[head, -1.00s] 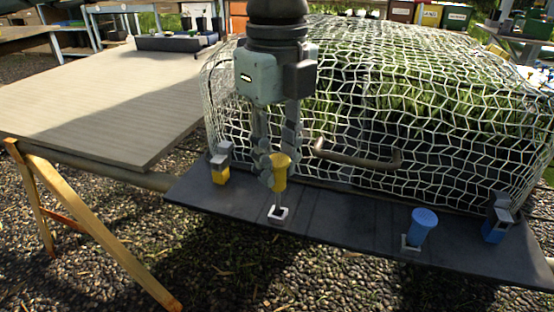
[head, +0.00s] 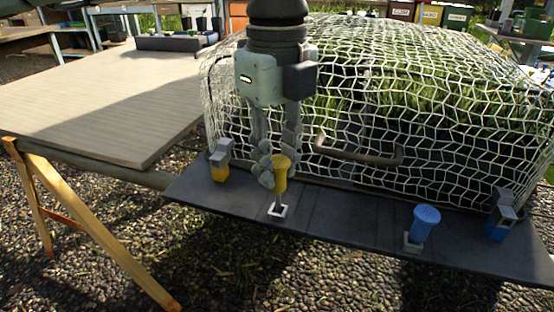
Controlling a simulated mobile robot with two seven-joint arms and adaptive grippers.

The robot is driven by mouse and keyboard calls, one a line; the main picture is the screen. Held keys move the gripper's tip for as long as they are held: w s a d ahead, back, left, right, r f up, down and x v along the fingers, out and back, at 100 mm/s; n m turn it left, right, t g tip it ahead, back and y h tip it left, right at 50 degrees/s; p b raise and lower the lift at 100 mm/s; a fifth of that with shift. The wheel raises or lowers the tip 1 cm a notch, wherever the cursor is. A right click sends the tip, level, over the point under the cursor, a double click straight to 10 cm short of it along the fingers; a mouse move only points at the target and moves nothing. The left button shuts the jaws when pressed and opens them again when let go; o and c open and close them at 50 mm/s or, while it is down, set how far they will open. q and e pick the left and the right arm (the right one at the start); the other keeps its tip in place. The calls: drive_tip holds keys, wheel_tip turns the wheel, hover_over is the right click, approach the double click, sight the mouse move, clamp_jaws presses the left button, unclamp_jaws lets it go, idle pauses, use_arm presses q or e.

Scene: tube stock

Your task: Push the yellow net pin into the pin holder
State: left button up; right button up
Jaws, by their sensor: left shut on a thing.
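My right gripper is not in view.
On the dark ledge (head: 340,222) stand a grey-and-yellow latch (head: 219,163), a blue pin (head: 424,222) in another holder and a grey-and-blue latch (head: 499,215). A netted frame with a handle (head: 357,153) lies behind. A wooden table (head: 100,110) is at left.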

sight(277, 183)
use_arm(q)
drive_tip(key=shift+f+b, duration=1.8)
drive_tip(key=shift+f, duration=0.15)
drive_tip(key=o, duration=2.1)
drive_tip(key=shift+r, duration=0.15)
drive_tip(key=shift+r+p, duration=0.6)
drive_tip(key=shift+r, duration=0.55)
drive_tip(key=shift+r+p, duration=1.45)
drive_tip(key=shift+r, duration=1.3)
